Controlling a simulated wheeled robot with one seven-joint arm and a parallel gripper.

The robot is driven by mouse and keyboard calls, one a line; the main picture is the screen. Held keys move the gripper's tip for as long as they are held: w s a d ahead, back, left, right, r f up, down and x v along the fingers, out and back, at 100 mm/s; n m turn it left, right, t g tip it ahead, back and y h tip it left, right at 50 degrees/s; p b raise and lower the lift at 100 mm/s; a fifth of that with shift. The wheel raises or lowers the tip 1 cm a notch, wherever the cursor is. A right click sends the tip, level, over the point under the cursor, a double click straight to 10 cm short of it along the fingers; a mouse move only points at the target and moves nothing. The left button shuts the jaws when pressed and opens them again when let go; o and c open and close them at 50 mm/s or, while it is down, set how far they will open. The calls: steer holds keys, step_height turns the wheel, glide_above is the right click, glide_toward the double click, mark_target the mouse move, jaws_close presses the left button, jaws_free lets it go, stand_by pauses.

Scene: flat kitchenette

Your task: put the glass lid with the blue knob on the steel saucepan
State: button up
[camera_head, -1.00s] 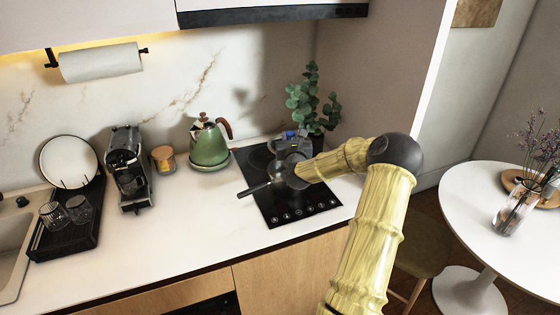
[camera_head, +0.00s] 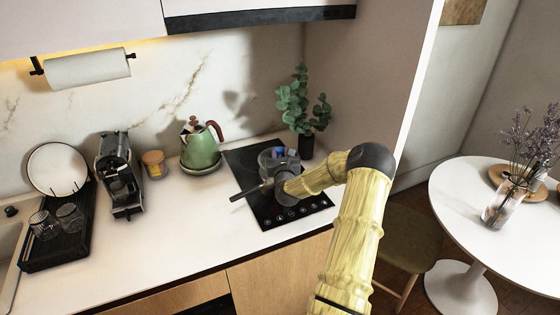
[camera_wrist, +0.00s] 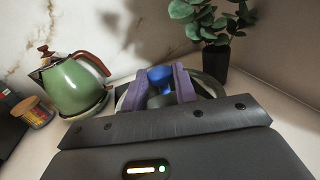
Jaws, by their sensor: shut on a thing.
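The steel saucepan (camera_head: 265,161) stands on the black hob, its dark handle (camera_head: 246,192) pointing toward the front left. My gripper (camera_head: 279,154) is over the saucepan and partly hides it. In the wrist view its two purple fingers (camera_wrist: 159,84) are shut on the blue knob (camera_wrist: 159,73) of the glass lid. The clear lid (camera_wrist: 207,86) shows only in part around the fingers. The lid is at the saucepan's top, but I cannot tell whether it rests on the rim.
A green kettle (camera_head: 200,149) stands left of the black hob (camera_head: 262,212). A potted plant (camera_head: 304,105) stands close behind the saucepan on the right, near the side wall. The front counter is clear.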

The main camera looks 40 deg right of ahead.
step_height(320, 180, down, 4)
steer(key=shift+r+p, duration=0.2)
steer(key=shift+p, duration=0.35)
steer(key=shift+f+b, duration=0.35)
steer(key=shift+b, duration=0.1)
steer(key=shift+f, duration=0.1)
steer(key=o, duration=1.1)
